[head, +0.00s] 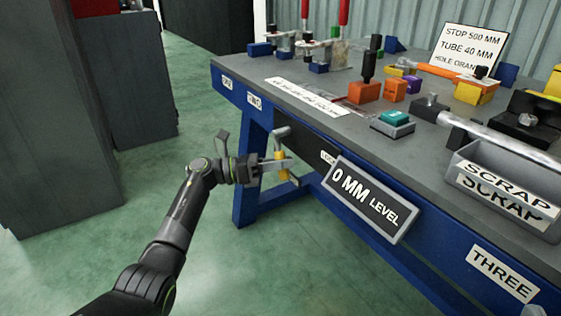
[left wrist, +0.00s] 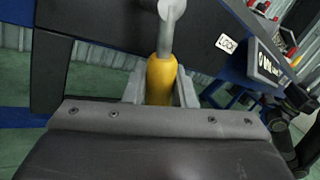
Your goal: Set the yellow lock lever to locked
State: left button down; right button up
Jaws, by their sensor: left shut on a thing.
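The yellow lock lever (head: 279,158) is on the front side of the blue bench, left of the "0 MM LEVEL" display. Its yellow sleeve (left wrist: 161,80) also shows in the left wrist view, with a grey rod (left wrist: 168,30) running from it. My left gripper (head: 276,166) is shut on the yellow sleeve, with one finger on each side of it. The fingers hide part of the lever. A white label reading "LOCK" (left wrist: 227,43) is beside the lever in the left wrist view.
The "0 MM LEVEL" display (head: 368,200) juts from the bench front, just right of my gripper. The grey benchtop (head: 300,93) carries blocks, a teal button (head: 394,118) and a scrap bin (head: 497,205).

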pick_arm(q)
jog(key=c, duration=1.2)
grip_release()
jog(key=shift+c, duration=0.2)
jog(key=shift+a, duration=0.15)
jog(key=s+a+f+p, duration=0.1)
jog(key=s+a+f, duration=0.1)
jog(key=a, duration=1.5)
jog(key=shift+s, duration=0.4)
